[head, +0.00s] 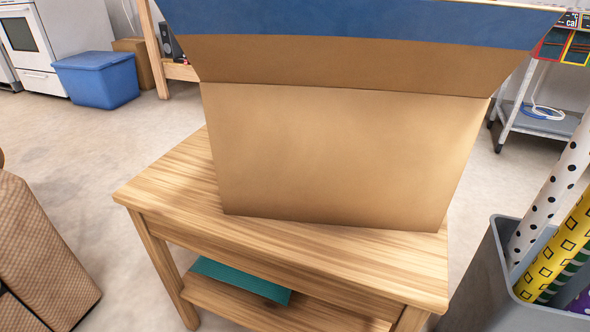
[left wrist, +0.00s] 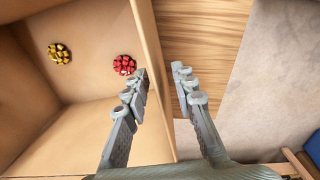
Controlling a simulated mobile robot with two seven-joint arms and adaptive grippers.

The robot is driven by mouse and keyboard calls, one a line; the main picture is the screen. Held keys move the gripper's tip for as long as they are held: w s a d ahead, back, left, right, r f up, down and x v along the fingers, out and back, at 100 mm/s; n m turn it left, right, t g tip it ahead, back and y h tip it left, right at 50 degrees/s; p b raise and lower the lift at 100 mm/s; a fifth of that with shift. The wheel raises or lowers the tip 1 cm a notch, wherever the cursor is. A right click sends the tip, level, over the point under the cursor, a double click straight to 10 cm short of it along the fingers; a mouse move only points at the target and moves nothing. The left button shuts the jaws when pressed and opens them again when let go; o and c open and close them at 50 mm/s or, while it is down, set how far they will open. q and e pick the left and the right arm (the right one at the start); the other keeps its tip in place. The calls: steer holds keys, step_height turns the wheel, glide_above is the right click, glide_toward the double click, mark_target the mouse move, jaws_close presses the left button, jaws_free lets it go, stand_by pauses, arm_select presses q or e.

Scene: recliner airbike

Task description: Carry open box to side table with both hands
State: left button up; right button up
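The open cardboard box (head: 340,155) stands upright on the wooden side table (head: 175,185) in the head view, its near flap with a blue band folded outward at the top. Its base appears to rest on the tabletop. In the left wrist view, my left gripper (left wrist: 160,73) has its fingers apart, one on each side of a box wall (left wrist: 155,70). No firm contact with the wall shows. A red bow (left wrist: 124,65) and a gold bow (left wrist: 59,53) lie inside the box. Neither gripper shows in the head view; my right gripper is out of sight.
A grey bin (head: 480,295) with patterned paper rolls stands close at the right. A tan patterned object (head: 45,255) is at the left. A teal item (head: 240,280) lies on the table's lower shelf. A blue tub (head: 97,80) is behind left, with open floor before it.

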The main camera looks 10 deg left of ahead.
arm_select(q)
step_height(320, 180, up, 12)
steer(key=shift+f, duration=0.15)
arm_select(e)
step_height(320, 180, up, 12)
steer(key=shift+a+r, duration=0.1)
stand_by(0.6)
arm_select(q)
steer(key=shift+r, duration=0.2)
